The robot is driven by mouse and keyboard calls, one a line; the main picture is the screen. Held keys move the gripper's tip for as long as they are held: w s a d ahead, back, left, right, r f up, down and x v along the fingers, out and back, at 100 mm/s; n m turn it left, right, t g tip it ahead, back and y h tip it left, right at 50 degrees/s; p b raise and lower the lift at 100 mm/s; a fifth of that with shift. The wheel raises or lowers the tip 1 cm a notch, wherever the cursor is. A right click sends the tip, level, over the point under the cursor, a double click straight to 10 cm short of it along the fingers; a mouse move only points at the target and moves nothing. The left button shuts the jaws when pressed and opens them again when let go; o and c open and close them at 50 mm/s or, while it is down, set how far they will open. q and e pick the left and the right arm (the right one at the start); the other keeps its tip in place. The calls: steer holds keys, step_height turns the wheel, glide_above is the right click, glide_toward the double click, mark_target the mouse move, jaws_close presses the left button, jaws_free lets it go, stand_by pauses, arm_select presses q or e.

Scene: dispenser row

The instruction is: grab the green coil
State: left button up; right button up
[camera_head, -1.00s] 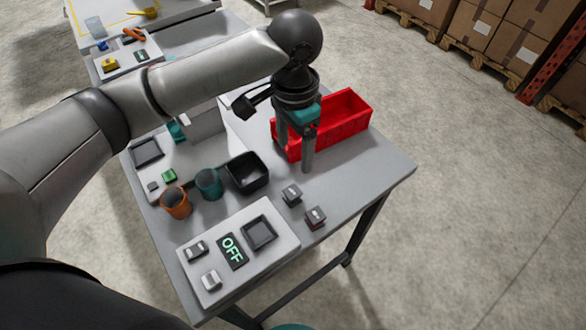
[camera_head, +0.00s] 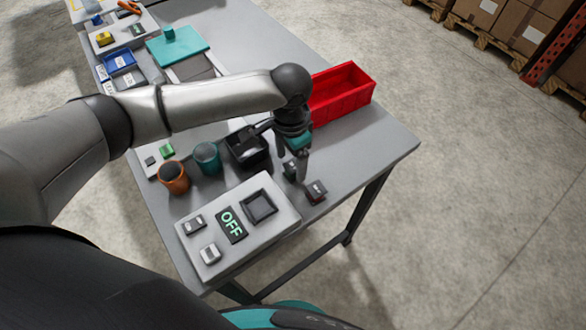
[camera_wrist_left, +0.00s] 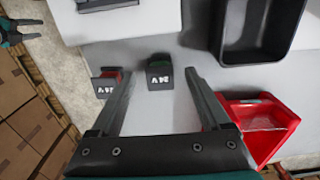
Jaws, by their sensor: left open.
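The green coil is a small dark block with green sides and a "24V" label. In the left wrist view the green coil (camera_wrist_left: 160,72) stands on the table between and just beyond the fingertips. In the head view the coil (camera_head: 289,172) is partly hidden by a finger. My left gripper (camera_head: 292,162) is above it, pointing down. In the wrist view the left gripper (camera_wrist_left: 154,78) is open and empty, its fingers either side of the coil's line. A similar block with red sides (camera_wrist_left: 106,84) is beside the left finger; it also shows in the head view (camera_head: 316,191).
A red bin (camera_head: 343,92) stands behind the gripper. A black tray (camera_head: 247,150) is just left of it. A panel (camera_head: 284,203) with an OFF display lies in front. Orange (camera_head: 172,178) and teal (camera_head: 207,158) cups stand further left. The table right of the red-sided block is clear.

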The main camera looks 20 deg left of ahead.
arm_select(q)
steer(key=shift+d+f, duration=0.1)
steer(key=shift+f, duration=0.75)
steer(key=shift+c, duration=0.2)
jaws_close()
